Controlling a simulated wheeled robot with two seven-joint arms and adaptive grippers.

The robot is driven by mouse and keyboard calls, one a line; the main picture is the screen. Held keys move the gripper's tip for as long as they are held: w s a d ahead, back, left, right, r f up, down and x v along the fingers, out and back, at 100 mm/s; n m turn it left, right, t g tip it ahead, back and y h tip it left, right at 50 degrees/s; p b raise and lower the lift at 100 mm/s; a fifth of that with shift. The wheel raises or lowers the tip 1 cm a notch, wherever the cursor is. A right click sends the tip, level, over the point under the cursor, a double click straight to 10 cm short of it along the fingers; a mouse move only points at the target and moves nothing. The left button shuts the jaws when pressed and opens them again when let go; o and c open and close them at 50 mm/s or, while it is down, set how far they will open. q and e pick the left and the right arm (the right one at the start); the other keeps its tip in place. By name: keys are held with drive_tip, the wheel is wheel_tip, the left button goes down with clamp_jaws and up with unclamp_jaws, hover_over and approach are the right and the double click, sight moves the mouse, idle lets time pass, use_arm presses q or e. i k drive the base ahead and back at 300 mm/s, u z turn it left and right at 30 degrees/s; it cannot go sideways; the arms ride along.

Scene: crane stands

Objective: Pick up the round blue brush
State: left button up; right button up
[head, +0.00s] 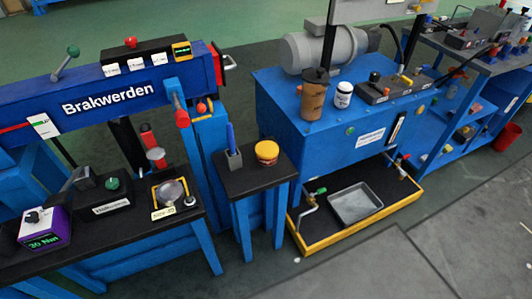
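A slim upright blue object (230,136), possibly the round blue brush, stands in a small grey holder (235,160). The holder is on a small black-topped stand (258,181) with blue legs, near the middle of the head view. The object's lower end is hidden inside the holder, and I cannot make out bristles. A yellow tub with a reddish label (267,152) stands to its right on the same top, apart from it. Neither of my grippers shows in the head view.
Left is a blue machine (110,92) marked "Brakwerden" above a black bench (140,220) carrying several devices. Right is a blue cabinet (345,150) with a brown cup (314,98), a white jar (343,95) and a grey tray (355,203) below. Grey floor lies in front.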

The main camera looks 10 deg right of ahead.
sight(231, 134)
drive_tip(key=u, duration=0.8)
drive_tip(key=i, duration=1.35)
drive_tip(key=z, duration=0.45)
